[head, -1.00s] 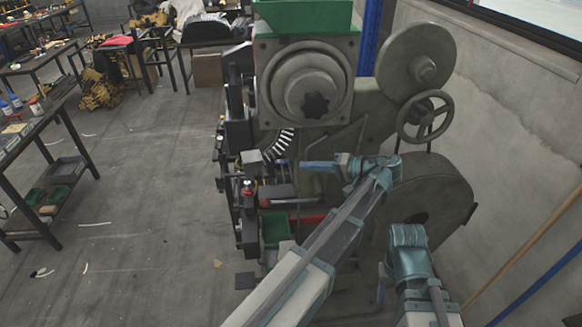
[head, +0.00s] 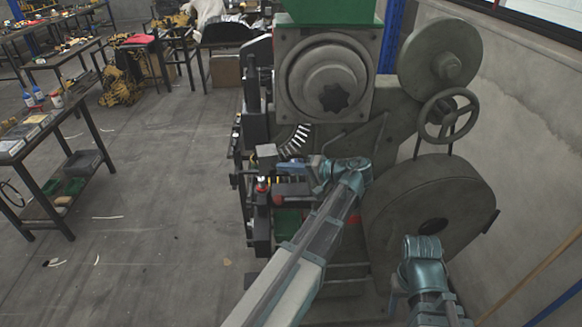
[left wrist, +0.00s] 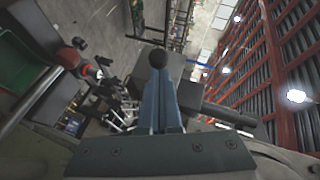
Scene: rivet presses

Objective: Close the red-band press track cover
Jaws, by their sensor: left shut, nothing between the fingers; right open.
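The grey press stands in the middle of the head view, with a red band (head: 353,218) partly behind my left arm. Its curved rivet track (head: 295,141) comes down below the round head. I cannot clearly tell the track cover from the dark parts at the track's lower end. My left gripper (head: 302,166) is just below the track, pointing left. My right gripper (head: 394,300) is low and open, right of the left arm.
A large grey wheel housing (head: 425,205) and a handwheel (head: 447,116) stand right of my left arm. A red knob (head: 262,185) and dark fittings line the press's left side.

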